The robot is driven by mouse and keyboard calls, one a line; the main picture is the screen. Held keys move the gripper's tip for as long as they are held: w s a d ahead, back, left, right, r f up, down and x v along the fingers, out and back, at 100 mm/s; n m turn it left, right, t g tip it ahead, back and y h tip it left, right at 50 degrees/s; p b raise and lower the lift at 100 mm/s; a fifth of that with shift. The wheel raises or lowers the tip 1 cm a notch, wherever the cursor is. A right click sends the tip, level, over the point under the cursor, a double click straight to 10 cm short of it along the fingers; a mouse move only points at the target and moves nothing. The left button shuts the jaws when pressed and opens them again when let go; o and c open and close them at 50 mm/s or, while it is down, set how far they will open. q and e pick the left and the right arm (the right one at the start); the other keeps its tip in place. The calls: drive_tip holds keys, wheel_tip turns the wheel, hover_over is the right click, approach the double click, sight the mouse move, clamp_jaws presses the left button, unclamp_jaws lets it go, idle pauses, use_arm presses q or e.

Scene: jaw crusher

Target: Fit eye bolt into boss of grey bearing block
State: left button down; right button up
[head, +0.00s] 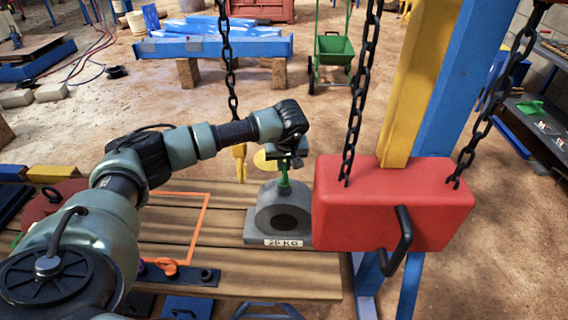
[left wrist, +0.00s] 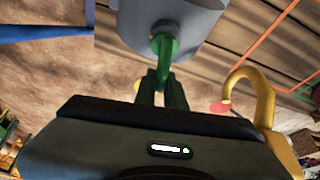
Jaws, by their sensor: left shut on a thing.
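The grey bearing block (head: 268,232) stands on the plank table with a round dark bore and a "26 KG" label. The green eye bolt (head: 284,180) is upright at the top of the block. My left gripper (head: 285,163) is shut on the eye bolt from above. In the left wrist view the fingers (left wrist: 164,90) grip the green eye bolt (left wrist: 164,48), whose collar end meets the grey block (left wrist: 185,14). The boss opening is hidden, and I cannot tell how deep the bolt sits. My right gripper is not in view.
A yellow hook (head: 239,163) hangs on a chain just left of the block. A red weight (head: 385,205) hangs on chains close at right, before a blue and yellow post (head: 440,100). An orange outline (head: 204,228) and a dark strip (head: 170,275) lie on the table.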

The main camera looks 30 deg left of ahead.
use_arm(q)
drive_tip(key=shift+f, duration=0.4)
drive_tip(key=c, duration=1.4)
unclamp_jaws()
drive_tip(key=b+v, duration=0.1)
drive_tip(key=v, duration=0.7)
